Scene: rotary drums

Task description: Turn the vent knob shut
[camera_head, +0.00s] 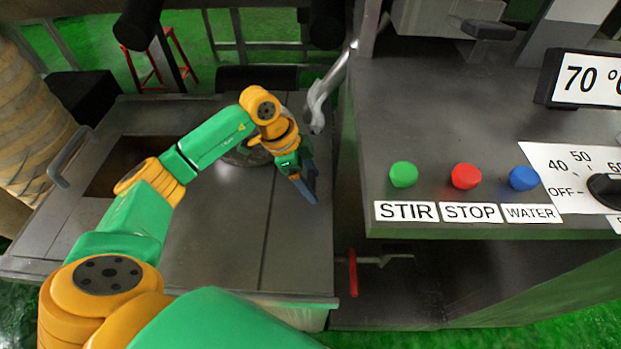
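My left arm reaches in from the left over the grey metal lid (225,225). Its gripper (309,190) has dark blue fingers pointing down and right, above the lid near its right edge. The gap between the fingertips is too small to tell. A round grey piece (245,156) on the lid sits behind the gripper's wrist and is partly hidden; I cannot tell if it is the vent knob. No part in view is labelled as a vent. My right gripper is not in view.
A control panel (430,125) on the right has a green button (403,174), a red button (466,176), a blue button (523,178) and a black dial (604,189). A bent metal handle (322,97) rises behind the gripper. A red-handled valve (352,272) sits below the panel.

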